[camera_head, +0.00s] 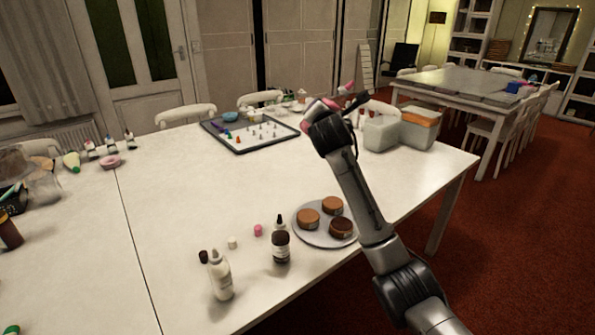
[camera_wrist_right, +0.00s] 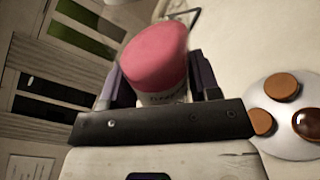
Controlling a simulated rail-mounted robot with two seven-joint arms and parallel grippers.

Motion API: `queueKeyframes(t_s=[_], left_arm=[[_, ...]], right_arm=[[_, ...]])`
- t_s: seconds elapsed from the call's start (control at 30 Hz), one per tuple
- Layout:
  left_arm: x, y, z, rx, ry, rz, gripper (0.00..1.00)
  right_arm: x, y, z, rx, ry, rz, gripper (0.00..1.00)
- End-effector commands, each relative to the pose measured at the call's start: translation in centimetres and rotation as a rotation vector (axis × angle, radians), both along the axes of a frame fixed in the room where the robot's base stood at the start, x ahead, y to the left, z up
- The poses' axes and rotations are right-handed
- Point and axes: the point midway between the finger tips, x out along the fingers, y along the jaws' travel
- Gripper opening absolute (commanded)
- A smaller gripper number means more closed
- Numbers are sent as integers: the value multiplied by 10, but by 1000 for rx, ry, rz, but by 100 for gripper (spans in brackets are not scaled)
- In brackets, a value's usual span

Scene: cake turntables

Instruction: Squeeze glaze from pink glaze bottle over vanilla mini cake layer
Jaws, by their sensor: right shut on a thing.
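My right gripper (camera_head: 322,108) is raised over the table, beyond the plate. In the right wrist view, its fingers (camera_wrist_right: 160,88) are shut on the pink glaze bottle (camera_wrist_right: 155,57), whose pink end and part of a pale label show. In the head view the bottle is partly hidden by the gripper. A round grey plate (camera_head: 312,237) holds three small cakes: two light brown ones, one at left (camera_head: 308,217) and one at the back (camera_head: 332,204), and one with a dark glossy top (camera_head: 342,227). I cannot tell which is vanilla. My left gripper is not in view.
A dark-capped brown bottle (camera_head: 281,246) and a white bottle (camera_head: 220,277) stand left of the plate, near a pink cap (camera_head: 258,230) and a white cap (camera_head: 233,243). A tray (camera_head: 240,147) of small nozzles and bins (camera_head: 380,134) lie at the back. The table middle is clear.

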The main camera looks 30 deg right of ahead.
Motion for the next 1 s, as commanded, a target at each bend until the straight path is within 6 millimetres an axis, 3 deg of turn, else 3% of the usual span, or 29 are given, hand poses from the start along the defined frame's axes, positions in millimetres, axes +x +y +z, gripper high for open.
queueKeyframes(t_s=[0.03,0.2,0.43,0.63,1.0], left_arm=[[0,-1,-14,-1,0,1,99],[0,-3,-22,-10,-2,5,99],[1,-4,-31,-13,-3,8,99],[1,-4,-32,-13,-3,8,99],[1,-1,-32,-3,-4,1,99]], right_arm=[[7,-11,-8,125,-65,-24,45],[21,-40,-17,497,-293,-78,45],[38,-65,-47,941,-571,-87,45],[58,-86,-108,1334,-749,-31,45],[77,-90,-202,1683,-824,55,45]])
